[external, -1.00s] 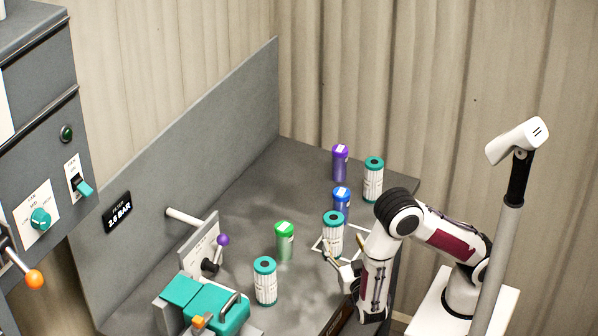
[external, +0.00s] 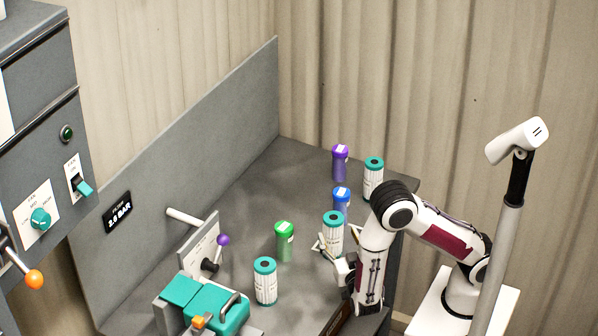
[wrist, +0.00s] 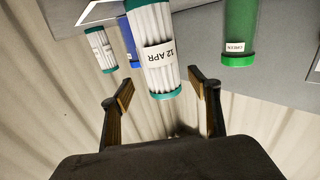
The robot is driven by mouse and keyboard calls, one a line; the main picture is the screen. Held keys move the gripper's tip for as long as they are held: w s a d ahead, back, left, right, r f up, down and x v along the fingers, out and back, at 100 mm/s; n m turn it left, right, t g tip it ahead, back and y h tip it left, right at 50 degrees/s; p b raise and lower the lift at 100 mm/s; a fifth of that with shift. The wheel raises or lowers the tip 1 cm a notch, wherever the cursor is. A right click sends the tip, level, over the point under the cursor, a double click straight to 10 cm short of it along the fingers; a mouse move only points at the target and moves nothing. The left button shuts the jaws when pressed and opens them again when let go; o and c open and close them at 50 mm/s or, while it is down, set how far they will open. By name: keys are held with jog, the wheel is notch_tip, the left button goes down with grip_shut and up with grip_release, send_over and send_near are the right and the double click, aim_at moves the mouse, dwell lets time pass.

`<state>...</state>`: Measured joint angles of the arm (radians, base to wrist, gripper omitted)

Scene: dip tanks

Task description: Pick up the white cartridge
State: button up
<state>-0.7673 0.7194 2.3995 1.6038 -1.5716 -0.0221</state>
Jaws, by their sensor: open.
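Three white pleated cartridges with teal ends stand upright on the grey bench in the external view. The middle cartridge (external: 333,230) is right by my gripper (external: 338,250), the second cartridge (external: 265,284) stands nearer the front, and the third cartridge (external: 373,180) is at the back right. In the wrist view, a cartridge labelled "12 APR" (wrist: 158,50) lies in line with the gap between the fingers of my gripper (wrist: 160,88). The fingers are open, one to each side of it in the picture, with nothing gripped. Contact cannot be told.
A green canister (external: 285,243) stands left of the middle cartridge. A blue canister (external: 341,200) and a purple one (external: 340,163) stand behind it. A teal-lidded unit (external: 218,309) and a purple-knobbed lever (external: 222,241) are at the front left. The bench's back left is clear.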

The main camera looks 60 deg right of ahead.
aim_at(336, 234)
jog(key=shift+x, duration=1.7)
jog(key=shift+w+a, duration=0.1)
jog(key=c, duration=1.3)
